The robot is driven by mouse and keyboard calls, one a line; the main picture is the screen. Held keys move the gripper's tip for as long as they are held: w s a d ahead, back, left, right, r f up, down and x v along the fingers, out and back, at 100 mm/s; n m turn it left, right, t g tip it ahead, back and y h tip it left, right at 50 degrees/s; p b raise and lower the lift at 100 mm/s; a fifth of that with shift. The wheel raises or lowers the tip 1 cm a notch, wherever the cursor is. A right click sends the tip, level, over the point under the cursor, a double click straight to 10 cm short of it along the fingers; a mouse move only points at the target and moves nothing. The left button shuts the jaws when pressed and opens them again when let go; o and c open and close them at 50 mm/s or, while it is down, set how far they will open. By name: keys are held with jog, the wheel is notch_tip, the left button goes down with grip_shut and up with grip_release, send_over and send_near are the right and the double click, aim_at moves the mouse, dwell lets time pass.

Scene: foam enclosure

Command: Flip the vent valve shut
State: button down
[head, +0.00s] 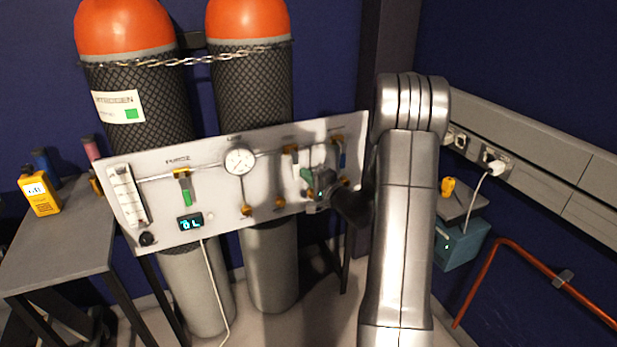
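A white gas panel (210,180) with several valves stands in front of two gas cylinders. My gripper (316,193) is at the panel's right part, in front of a green-handled valve (306,174). It looks close to that handle or touching it; I cannot tell which. A blue-handled valve (341,157) shows at the panel's right end, just beyond my gripper. Another green handle (187,191) hangs down under a label that reads like "PURGE". The labels on the right are too small to read, so I cannot tell which valve is the vent. My gripper's fingers are too small and dark to judge.
A round gauge (240,160), a flow tube (127,196) and a lit display (190,222) are on the panel. A chain (190,58) crosses the cylinders. A grey table (60,235) is at left. A teal box (462,235) and copper pipe (540,272) are at right.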

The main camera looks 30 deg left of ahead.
jog(key=s+d+b, duration=0.1)
jog(key=d+b, duration=0.1)
jog(key=d, duration=0.9)
jog(key=shift+s+d, duration=0.25)
jog(key=shift+d, duration=0.05)
jog(key=shift+a, duration=0.1)
jog(key=w+a+p, duration=0.1)
jog(key=a+p, duration=0.1)
jog(key=a, duration=0.9)
jog(key=shift+w, duration=0.4)
jog(key=shift+s, duration=0.1)
